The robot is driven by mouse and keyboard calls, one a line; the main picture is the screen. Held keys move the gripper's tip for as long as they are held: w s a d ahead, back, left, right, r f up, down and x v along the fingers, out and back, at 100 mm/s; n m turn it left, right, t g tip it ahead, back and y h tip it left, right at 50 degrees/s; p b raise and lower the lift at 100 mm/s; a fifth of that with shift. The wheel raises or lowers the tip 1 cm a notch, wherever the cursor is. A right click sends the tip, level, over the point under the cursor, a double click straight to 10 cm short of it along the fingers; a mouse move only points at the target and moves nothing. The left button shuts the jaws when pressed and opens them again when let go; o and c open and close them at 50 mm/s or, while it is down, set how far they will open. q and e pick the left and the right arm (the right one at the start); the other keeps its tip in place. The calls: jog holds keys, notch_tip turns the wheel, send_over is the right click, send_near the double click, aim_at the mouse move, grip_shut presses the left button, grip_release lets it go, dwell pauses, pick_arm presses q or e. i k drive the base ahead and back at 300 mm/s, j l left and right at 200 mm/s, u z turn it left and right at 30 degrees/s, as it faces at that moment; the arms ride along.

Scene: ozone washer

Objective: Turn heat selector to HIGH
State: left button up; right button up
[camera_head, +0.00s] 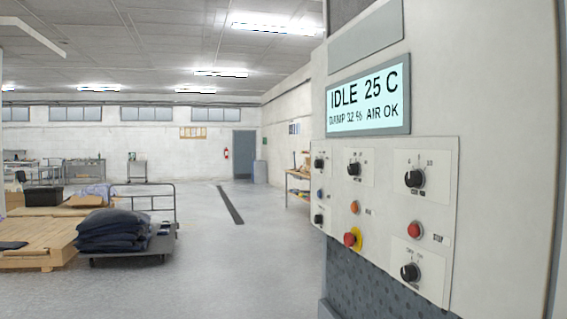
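The washer's control panel (385,210) is on the right, seen at an angle. It carries several black rotary knobs: an upper right one (414,178), a lower right one (409,272), an upper middle one (354,168), and two smaller ones at the left edge. The labels are too small to read, so I cannot tell which knob is the heat selector or its setting. The display (368,100) above reads "IDLE 25 C", with a damp percentage and "AIR OK". Neither of my grippers is in view.
A red button (414,230) and a red emergency knob on yellow (352,239) sit among the knobs. A cart with dark folded cloth (113,231) and a wooden pallet (40,240) stand at left. The floor between is clear.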

aim_at(318, 163)
jog(key=i+j, duration=0.8)
jog(key=i, duration=0.15)
jog(key=i+j, duration=0.8)
jog(key=i+z, duration=0.25)
jog(key=z, duration=2.3)
jog(key=k+l, duration=0.05)
